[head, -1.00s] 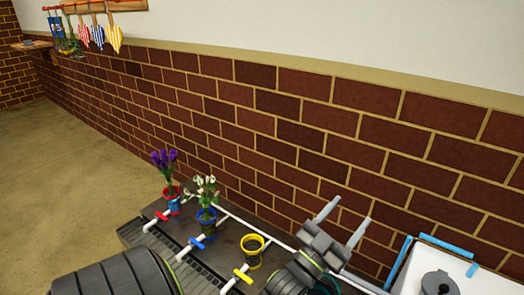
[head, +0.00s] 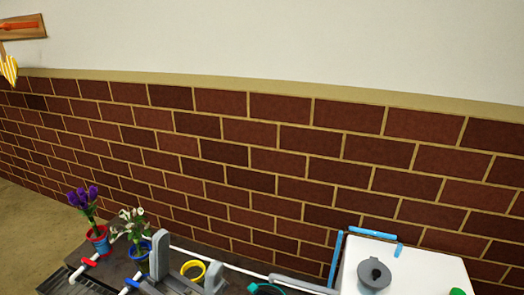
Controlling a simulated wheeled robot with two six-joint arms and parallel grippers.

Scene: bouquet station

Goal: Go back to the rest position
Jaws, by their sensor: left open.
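My left gripper (head: 190,247) is at the bottom of the head view. Its two grey fingers point up and stand apart, with nothing held between them. The rim of a yellow pot (head: 193,262) shows between the fingers in the picture; I cannot tell the gap in depth. My right gripper is not in view.
A red and blue pot (head: 98,240) holds purple flowers (head: 82,197), and a blue pot holds white flowers (head: 132,225), both left of my left gripper. A teal rim (head: 266,289) shows at the bottom edge. A white surface (head: 415,268) with a grey knobbed object (head: 374,274) is at right. A brick wall (head: 290,180) stands behind.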

